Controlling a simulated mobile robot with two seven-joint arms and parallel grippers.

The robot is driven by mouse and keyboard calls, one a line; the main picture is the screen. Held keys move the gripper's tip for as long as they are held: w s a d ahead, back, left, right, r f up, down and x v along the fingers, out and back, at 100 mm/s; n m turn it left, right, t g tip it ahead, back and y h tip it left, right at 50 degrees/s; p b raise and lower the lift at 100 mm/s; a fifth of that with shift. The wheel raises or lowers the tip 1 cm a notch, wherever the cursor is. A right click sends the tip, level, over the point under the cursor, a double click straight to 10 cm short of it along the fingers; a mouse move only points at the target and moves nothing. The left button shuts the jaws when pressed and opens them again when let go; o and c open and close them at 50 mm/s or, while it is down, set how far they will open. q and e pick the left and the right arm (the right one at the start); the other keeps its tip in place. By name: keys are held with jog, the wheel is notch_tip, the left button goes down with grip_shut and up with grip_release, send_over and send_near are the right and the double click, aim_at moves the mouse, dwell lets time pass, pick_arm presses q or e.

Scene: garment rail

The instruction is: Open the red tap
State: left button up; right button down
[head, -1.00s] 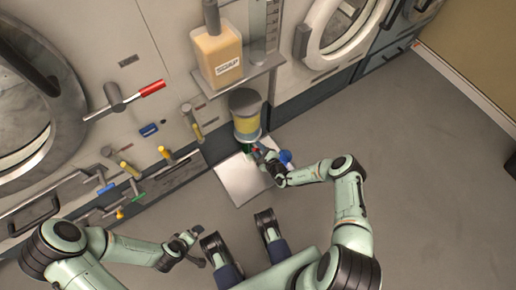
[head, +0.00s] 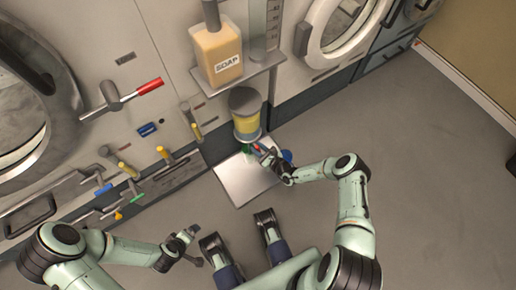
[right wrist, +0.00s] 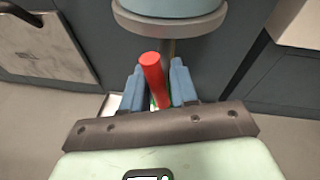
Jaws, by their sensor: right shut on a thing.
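The red tap handle (right wrist: 153,80) is a short red bar standing between the two blue fingers of my right gripper (right wrist: 158,88) in the right wrist view. The fingers are shut on it. In the head view my right gripper (head: 262,152) is just below the tank with a yellow band (head: 246,119), and only a small red spot shows there. The rest of the tap is mostly hidden by the gripper. My left gripper (head: 188,248) is at the lower left, away from the wall; its jaws are too small to judge.
A pale metal plate (head: 236,184) lies on the floor below the tank. A soap bottle (head: 217,55) stands on a shelf above. A larger red-handled lever (head: 149,87) and several coloured valves are on the left panel. The floor at right is clear.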

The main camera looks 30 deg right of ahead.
pick_arm(q)
jog(key=shift+s, duration=0.1)
pick_arm(e)
jog(key=shift+d, duration=0.1)
jog(key=c, duration=1)
grip_release()
jog(key=shift+o, duration=0.2)
pick_arm(q)
jog(key=s+d+r+g+h+p, duration=0.1)
jog(key=s+d+r+p, duration=0.2)
jog(key=s+r+p, duration=0.1)
jog(key=shift+s+d+r+m+g, duration=0.3)
jog(key=shift+s+r+g, duration=0.15)
jog(key=shift+s, duration=0.65)
pick_arm(e)
jog(key=v, duration=1.3)
jog(key=shift+s, duration=0.2)
pick_arm(q)
jog(key=shift+a, duration=0.1)
pick_arm(e)
jog(key=shift+r, duration=0.15)
